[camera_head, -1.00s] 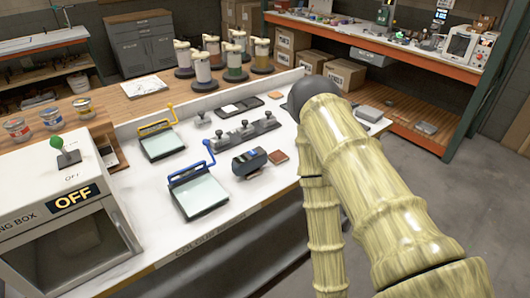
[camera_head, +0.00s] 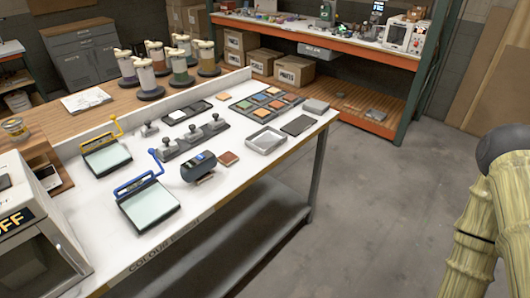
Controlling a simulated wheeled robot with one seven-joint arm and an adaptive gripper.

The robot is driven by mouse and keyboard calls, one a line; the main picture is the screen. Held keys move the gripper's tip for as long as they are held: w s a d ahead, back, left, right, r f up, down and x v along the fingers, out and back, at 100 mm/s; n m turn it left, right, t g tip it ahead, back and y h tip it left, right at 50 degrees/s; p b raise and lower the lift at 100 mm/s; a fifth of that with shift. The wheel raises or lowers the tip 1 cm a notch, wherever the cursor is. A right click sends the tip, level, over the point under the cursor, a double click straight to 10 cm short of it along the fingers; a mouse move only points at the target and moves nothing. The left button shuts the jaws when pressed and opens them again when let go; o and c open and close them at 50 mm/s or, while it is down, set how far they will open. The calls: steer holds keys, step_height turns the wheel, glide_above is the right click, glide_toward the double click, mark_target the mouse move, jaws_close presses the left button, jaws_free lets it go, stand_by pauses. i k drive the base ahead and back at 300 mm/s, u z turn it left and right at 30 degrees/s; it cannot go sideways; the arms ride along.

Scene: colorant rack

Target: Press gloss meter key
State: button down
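A small dark blue-grey device (camera_head: 198,167) with a lit blue spot on top, which looks like the gloss meter, sits on the white bench (camera_head: 238,187) near its front edge. Its key is too small to make out. A small reddish-brown tile (camera_head: 228,158) lies just right of it. My arm shows at the right edge of the picture, over the floor and well apart from the bench. My gripper is out of the picture.
Left of the device are two glass plates with a blue handle (camera_head: 138,186) and a yellow handle (camera_head: 100,142). Behind it stand grey knobbed blocks (camera_head: 195,138). To the right lie a metal tray (camera_head: 265,139) and a colour-sample palette (camera_head: 267,101). The floor (camera_head: 350,215) right of the bench is clear.

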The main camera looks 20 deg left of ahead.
mark_target(200, 157)
steer(key=z, duration=1.2)
steer(key=k, duration=1.15)
steer(key=u, duration=2.05)
steer(key=i, duration=0.5)
